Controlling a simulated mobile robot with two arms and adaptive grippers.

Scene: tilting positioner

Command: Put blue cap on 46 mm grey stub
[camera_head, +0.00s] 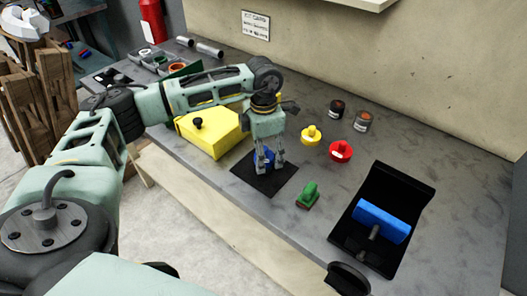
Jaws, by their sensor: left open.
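A blue cap (262,158) sits on a black square mat (277,184) on the bench, partly hidden by my left gripper. My left gripper (268,168) points down over the mat, open, with its fingers around or just in front of the cap; I cannot tell whether they touch it. A grey stub (374,232) sticks out from a blue block (382,222) in the black tilted holder at the right. Nothing covers the stub's near end. My right gripper does not show clearly.
A yellow box (212,132) with a black knob stands left of the mat. The bench's right side (455,225) is clear.

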